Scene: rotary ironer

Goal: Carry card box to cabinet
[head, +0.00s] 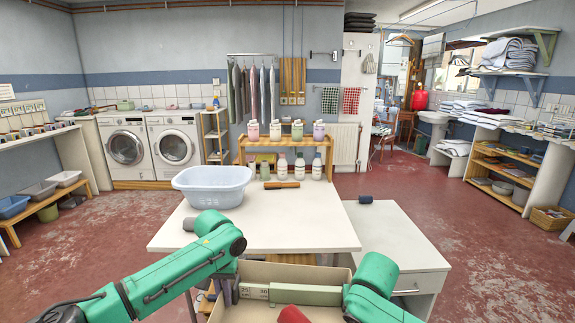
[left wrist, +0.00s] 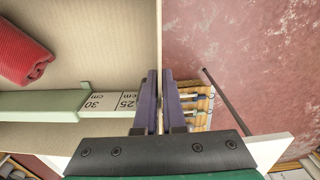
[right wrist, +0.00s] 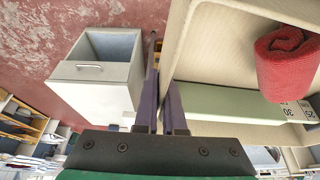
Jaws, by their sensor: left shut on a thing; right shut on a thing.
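The open card box (head: 290,272) is in front of me, below the table's near edge. Inside lie a red rolled cloth (left wrist: 24,52) and a pale green bar with centimetre marks (left wrist: 40,103). My left gripper (left wrist: 165,98) is shut on one side wall of the box. My right gripper (right wrist: 163,100) is shut on the opposite side wall; in the head view my arm hides it. A white cabinet (head: 395,238) with a drawer handle stands right of the table. The right wrist view shows a pale handled unit (right wrist: 100,90) with an open hollow.
The white table (head: 270,232) ahead holds a pale blue basin (head: 212,188) and a brown-handled tool (head: 282,185). A small dark blue object (head: 366,199) lies at the cabinet top's far edge.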

